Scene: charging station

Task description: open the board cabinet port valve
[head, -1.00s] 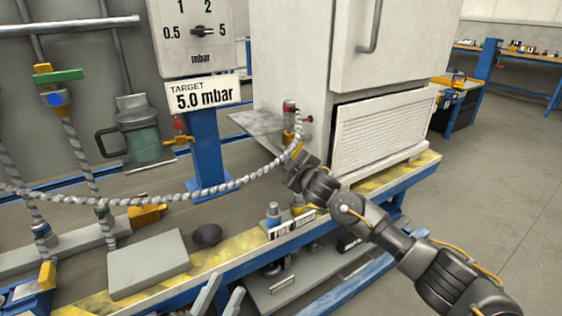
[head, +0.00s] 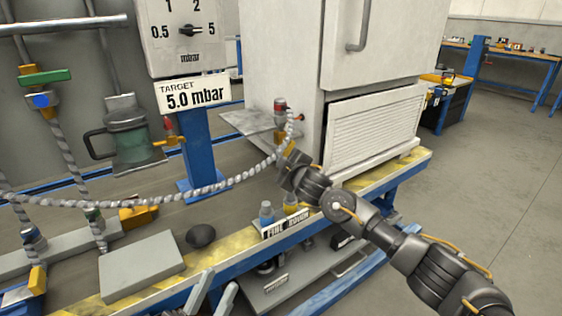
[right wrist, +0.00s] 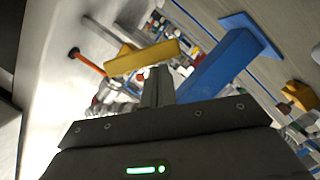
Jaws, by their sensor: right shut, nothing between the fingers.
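The white board cabinet (head: 285,60) stands on the bench. A red-topped port fitting (head: 281,106) and the braided hose end (head: 291,125) are at its left side. A yellow lever (head: 288,147) lies just beyond my right gripper (head: 290,156). In the right wrist view the closed fingers (right wrist: 158,84) point at the yellow lever (right wrist: 142,57), very close to it; I cannot tell whether they touch. The valve body is partly hidden there. My left gripper (head: 212,292) shows as two grey fingers, apart and empty, at the bottom edge of the head view.
The braided hose (head: 150,199) hangs across to the left pipes. A gauge box (head: 188,40) with a 5.0 mbar target sign (head: 194,93) stands on a blue post (head: 199,150). A grey block (head: 140,265) and dark knob (head: 201,236) sit on the bench. The right floor is clear.

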